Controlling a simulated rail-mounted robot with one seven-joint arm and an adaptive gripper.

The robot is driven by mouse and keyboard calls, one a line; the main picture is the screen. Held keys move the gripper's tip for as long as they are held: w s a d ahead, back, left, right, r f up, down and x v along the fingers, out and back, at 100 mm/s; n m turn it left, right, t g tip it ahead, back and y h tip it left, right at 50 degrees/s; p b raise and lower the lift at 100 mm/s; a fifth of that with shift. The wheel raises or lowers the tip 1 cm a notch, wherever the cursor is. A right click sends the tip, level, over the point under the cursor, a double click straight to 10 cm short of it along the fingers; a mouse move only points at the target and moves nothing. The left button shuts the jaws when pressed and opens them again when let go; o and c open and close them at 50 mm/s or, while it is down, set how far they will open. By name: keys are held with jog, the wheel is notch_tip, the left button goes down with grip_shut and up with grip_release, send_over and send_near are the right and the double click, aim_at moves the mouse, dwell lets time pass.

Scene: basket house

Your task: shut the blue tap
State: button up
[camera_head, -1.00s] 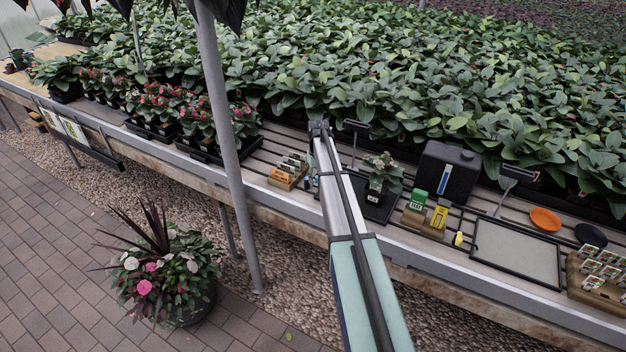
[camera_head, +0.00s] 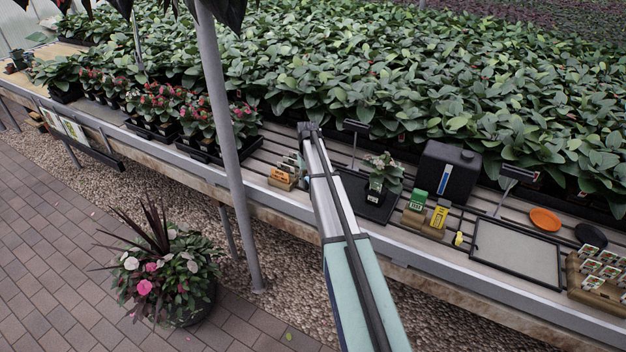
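I cannot make out the blue tap for certain. A small light-blue patch (camera_head: 305,182) shows at the left edge of my arm, by the wooden label holder; I cannot tell whether it is the tap or part of my arm. My arm rises from the bottom of the picture to a dark joint over the bench. My gripper cannot be made out; the arm seems to cover it. A black tank (camera_head: 462,190) with an upright blue-and-white strip stands on the bench, right of the arm.
A potted plant on a black tray (camera_head: 351,185) stands right of my arm. Green and yellow boxes (camera_head: 439,216), a framed panel (camera_head: 515,254) and an orange dish (camera_head: 545,219) lie further right. A grey post (camera_head: 226,150) rises left of the arm. Dense plants fill the back.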

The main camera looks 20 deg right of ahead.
jog(key=shift+w+a, duration=0.15)
jog(key=shift+a, duration=0.95)
jog(key=shift+w+a, duration=0.15)
jog(key=shift+a, duration=0.95)
jog(key=shift+s+d, duration=0.1)
jog(key=shift+d, duration=0.15)
notch_tip(320, 180, up, 7)
jog(key=p, duration=0.3)
jog(key=shift+d, duration=0.1)
